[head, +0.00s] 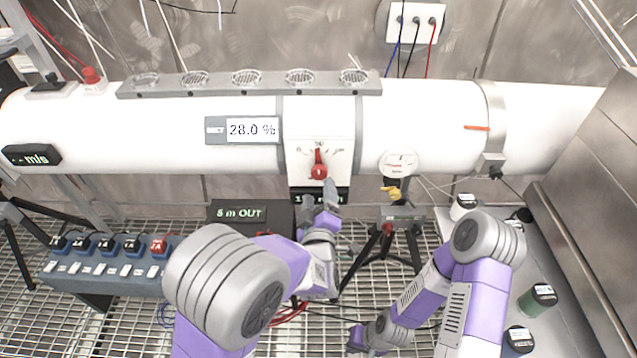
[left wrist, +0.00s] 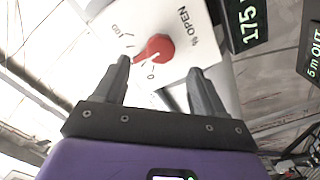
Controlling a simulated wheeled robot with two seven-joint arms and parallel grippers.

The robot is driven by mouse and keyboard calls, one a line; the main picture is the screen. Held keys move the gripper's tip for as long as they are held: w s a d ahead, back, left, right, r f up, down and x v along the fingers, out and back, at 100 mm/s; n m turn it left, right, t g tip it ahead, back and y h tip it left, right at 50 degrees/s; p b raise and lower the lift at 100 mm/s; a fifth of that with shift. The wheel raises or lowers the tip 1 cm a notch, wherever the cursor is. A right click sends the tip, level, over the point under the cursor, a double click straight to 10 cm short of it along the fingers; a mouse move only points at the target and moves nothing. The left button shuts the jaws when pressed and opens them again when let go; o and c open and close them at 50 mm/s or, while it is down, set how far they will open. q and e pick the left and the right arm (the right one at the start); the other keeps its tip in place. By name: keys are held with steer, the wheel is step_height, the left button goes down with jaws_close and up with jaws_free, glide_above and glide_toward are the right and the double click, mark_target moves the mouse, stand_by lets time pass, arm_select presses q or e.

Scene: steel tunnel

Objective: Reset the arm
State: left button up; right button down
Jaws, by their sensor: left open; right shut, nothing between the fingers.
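The red knob (head: 318,170) sits on a white dial plate (head: 335,148) on the front of the large white pipe. My left gripper (head: 325,192) is just below the knob in the head view. In the left wrist view its two fingers (left wrist: 158,67) stand apart, with the red knob (left wrist: 155,47) beyond the gap between them. The gripper is open and holds nothing; whether a finger touches the knob is not clear. My right gripper (head: 358,340) is low, near the bottom edge of the head view, shut and empty. Its fingertips are small and partly hard to see.
A display reading 28.0 % (head: 252,129) is left of the dial. A round gauge (head: 398,163) and yellow valve (head: 391,194) are to the right. A blue switch box (head: 105,275) stands lower left. A tripod (head: 385,240) stands behind my right arm. A steel wall bounds the right.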

arm_select(q)
steer(key=shift+s, duration=0.6)
steer(key=shift+f, duration=0.1)
steer(key=s+a+f+m+g, duration=0.2)
steer(key=a+f+g, duration=0.25)
steer(key=f, duration=0.75)
steer(key=s+a+f+m+g, duration=0.25)
steer(key=a+f+g, duration=0.2)
steer(key=f, duration=0.65)
steer(key=s+f+m+g+h, duration=0.1)
steer(key=s+f+g, duration=0.3)
steer(key=s, duration=0.5)
steer(key=s+f+m+g+h+p, duration=0.1)
steer(key=s+f+m+g+h, duration=0.1)
steer(key=s+f, duration=0.5)
steer(key=s+g+h, duration=0.1)
steer(key=s+g, duration=0.1)
steer(key=shift+a+g, duration=0.25)
steer(key=shift+g, duration=0.05)
stand_by(2.7)
